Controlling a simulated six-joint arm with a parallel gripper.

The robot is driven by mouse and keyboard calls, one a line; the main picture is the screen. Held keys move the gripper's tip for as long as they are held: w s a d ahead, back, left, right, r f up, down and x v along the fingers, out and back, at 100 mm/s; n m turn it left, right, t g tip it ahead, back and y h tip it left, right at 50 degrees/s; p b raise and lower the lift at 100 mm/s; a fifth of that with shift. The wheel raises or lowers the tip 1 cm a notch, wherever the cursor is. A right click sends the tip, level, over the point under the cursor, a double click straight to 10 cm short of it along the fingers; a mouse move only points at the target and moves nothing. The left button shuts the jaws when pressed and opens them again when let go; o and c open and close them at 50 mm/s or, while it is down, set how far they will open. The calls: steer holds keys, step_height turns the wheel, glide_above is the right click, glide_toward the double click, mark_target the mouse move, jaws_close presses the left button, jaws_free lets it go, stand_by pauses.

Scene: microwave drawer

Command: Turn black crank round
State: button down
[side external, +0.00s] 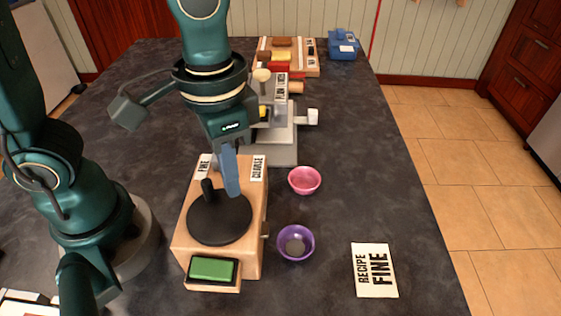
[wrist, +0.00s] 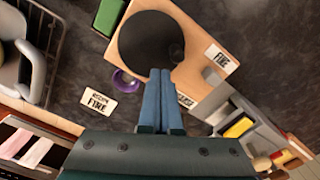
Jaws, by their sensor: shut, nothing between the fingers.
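The black crank (side external: 220,222) is a round disc on top of a wooden box (side external: 253,235), with an upright black knob (side external: 208,189) near its rim toward the FINE label (side external: 203,166). The COARSE label (side external: 258,168) is on the box's other top corner. My gripper (side external: 232,194) has its blue fingers shut and empty, pointing down above the crank's edge on the COARSE side, to the right of the knob. In the wrist view the shut fingers (wrist: 160,72) overlap the box beside the dark disc (wrist: 148,38). I cannot tell whether the fingertips touch the disc.
A tray with a green block (side external: 212,268) sticks out of the box's front. A purple bowl (side external: 296,243) and a pink bowl (side external: 305,180) stand to the right. A RECIPE FINE card (side external: 374,270) lies at right. A grey machine (side external: 283,135) stands behind the box.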

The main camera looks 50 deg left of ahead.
mark_target(200, 204)
steer(key=shift+f, duration=1.2)
steer(key=shift+s+a+r, duration=0.15)
steer(key=shift+a+r, duration=0.15)
steer(key=shift+a, duration=0.15)
steer(key=shift+s+a, duration=0.2)
steer(key=shift+a, duration=0.15)
steer(key=shift+s+a, duration=0.4)
steer(key=shift+s, duration=0.3)
steer(key=shift+s+a, duration=0.1)
steer(key=shift+s, duration=0.85)
